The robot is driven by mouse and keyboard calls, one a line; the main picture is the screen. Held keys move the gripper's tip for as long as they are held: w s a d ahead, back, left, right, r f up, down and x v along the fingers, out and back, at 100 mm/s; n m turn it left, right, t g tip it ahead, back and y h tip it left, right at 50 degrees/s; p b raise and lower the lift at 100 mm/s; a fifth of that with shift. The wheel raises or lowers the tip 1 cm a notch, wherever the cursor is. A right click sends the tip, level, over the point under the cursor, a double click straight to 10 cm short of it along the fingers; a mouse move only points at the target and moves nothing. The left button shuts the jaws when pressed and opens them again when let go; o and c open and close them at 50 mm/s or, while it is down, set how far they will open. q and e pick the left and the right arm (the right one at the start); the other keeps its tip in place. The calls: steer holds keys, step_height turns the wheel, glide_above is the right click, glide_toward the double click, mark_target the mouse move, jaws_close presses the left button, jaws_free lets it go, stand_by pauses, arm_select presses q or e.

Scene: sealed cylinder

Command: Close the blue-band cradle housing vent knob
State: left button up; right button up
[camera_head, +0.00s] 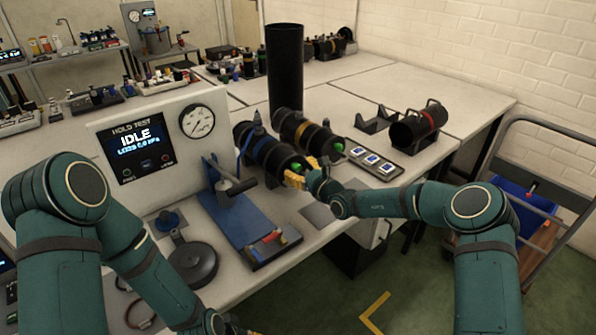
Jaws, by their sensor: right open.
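The blue-band housing (262,150) is a black cylinder lying in a cradle on the bench, left of centre. A small green knob (296,167) shows at its near right end, partly covered by my right gripper. My right gripper (302,173) has yellow fingertips and is open at that end, close to the knob. I cannot tell whether the fingers touch it, or how far the knob is turned. My left arm reaches down to the bottom edge. Only a sliver of yellow, likely its gripper (252,332), shows there.
An orange-band housing (303,131) with a green knob lies just behind. A red-band housing (427,122) sits farther right, beyond a tray of tiles (372,160). A tall black cylinder (285,70) stands behind. The hold-test panel (137,142) reads IDLE; a blue-based press (232,205) stands in front.

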steer(key=shift+w+a, duration=0.2)
steer(key=shift+w, duration=0.05)
steer(key=shift+c, duration=0.4)
jaws_close()
steer(key=shift+r, duration=0.1)
steer(key=m+p, duration=0.3)
steer(key=shift+r, duration=0.15)
steer(key=m+p, duration=0.2)
steer(key=m, duration=0.1)
steer(key=shift+w+m+p, duration=0.1)
steer(key=shift+m+p, duration=0.25)
steer(key=shift+m, duration=0.15)
steer(key=shift+d, duration=0.1)
